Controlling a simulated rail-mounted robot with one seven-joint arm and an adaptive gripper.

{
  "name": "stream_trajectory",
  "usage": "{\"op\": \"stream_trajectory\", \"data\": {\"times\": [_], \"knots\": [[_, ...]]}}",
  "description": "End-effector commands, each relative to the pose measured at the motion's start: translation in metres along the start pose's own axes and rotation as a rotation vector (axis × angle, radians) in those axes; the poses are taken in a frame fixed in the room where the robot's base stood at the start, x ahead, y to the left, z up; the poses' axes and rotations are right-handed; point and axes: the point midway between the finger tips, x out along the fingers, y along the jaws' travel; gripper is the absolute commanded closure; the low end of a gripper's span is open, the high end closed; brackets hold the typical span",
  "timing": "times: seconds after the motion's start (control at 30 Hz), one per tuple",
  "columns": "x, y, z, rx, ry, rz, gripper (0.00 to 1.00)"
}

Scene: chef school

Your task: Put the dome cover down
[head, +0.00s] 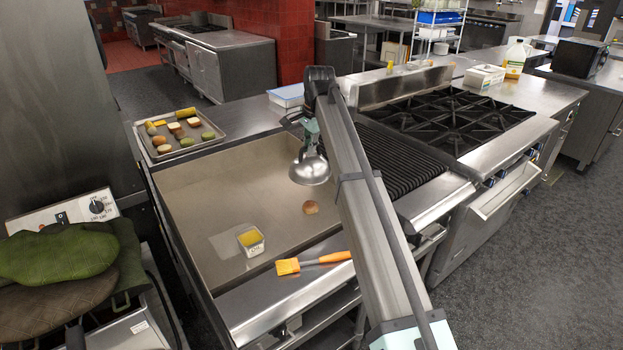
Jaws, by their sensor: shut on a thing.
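A shiny metal dome cover (309,172) hangs from my gripper (310,143) above the flat steel griddle (200,185). My gripper is shut on the dome's top, partly hidden behind my arm. The dome looks roughly upright, its rim facing down. It appears to be above the griddle surface; the exact gap cannot be told from this angle. A small brown bun-like piece (311,207) lies on the griddle just in front of the dome, not under it in this view.
A small tub of yellow liquid (251,241) stands on the griddle. An orange brush (312,262) lies on its front ledge. A tray of food pieces (180,134) sits at the back left. A ridged grill (400,165) and burners (460,118) are right. The griddle's left part is clear.

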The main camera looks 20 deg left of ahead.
Motion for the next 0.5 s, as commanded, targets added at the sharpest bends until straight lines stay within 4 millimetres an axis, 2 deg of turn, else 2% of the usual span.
{"op": "stream_trajectory", "data": {"times": [0.2, 0.33, 0.5], "knots": [[0.048, 0.011, 0.001, 0.0, -0.001, 0.002, 1.0], [0.066, 0.014, 0.0, 0.0, 0.0, 0.001, 1.0], [0.075, 0.015, 0.0, 0.0, 0.001, -0.001, 1.0]]}}
